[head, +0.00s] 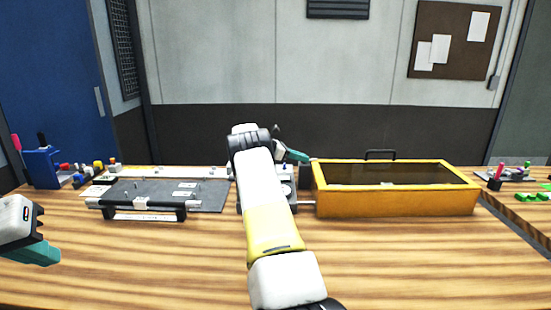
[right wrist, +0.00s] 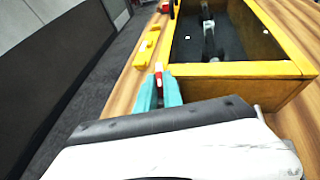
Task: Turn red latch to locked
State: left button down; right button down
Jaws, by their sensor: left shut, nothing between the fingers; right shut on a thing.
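My right gripper (head: 303,157) is at the back left corner of the orange-yellow box (head: 395,202), largely behind my own arm in the head view. In the right wrist view its teal fingers (right wrist: 158,90) are shut on a small red piece with a pale tip, the red latch (right wrist: 158,71), beside the box's yellow rim (right wrist: 235,69). The latch is hidden in the head view, and its lock position cannot be told. My left gripper (head: 50,254) is shut and empty above the table at the far left.
A black handle (head: 380,153) stands at the box's back. Yellow blocks (right wrist: 148,46) lie beside the box in the wrist view. A grey plate fixture (head: 165,193) and blue holder (head: 43,168) stand left. The wooden table's front (head: 150,265) is clear.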

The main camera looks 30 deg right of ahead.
dwell(0.4)
jog(key=c, duration=1.8)
grip_release()
jog(key=shift+o, duration=0.2)
jog(key=shift+a, duration=0.15)
jog(key=v, duration=0.7)
jog(key=shift+w+a+r, duration=0.15)
jog(key=shift+w+a, duration=0.05)
jog(key=shift+a, duration=0.05)
